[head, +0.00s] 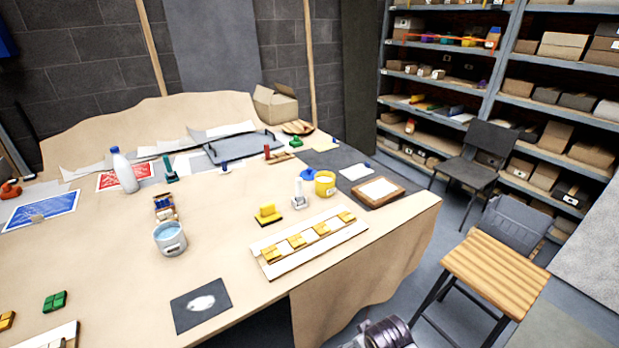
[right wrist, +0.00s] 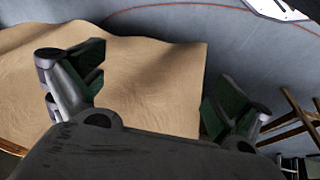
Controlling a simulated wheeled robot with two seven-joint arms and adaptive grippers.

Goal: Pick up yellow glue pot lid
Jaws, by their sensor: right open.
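A small yellow pot (head: 325,186) with a pale label stands upright on the right part of the table in the head view. Its top looks yellow, but I cannot tell whether a separate lid sits on it. A yellow block-like piece on a dark base (head: 267,214) lies to its left. My right gripper (right wrist: 152,100) is open and empty in the right wrist view, its two dark green-padded fingers wide apart, with bare tabletop and floor behind them. Part of my right arm shows at the bottom edge of the head view, off the table. My left gripper is out of view.
A white glue bottle-like piece (head: 299,194) stands just left of the pot. A panel with yellow tiles (head: 283,262) lies in front, a framed board (head: 378,206) to the right. A water pot (head: 170,239) stands left. A wooden stool (head: 496,269) stands beside the table.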

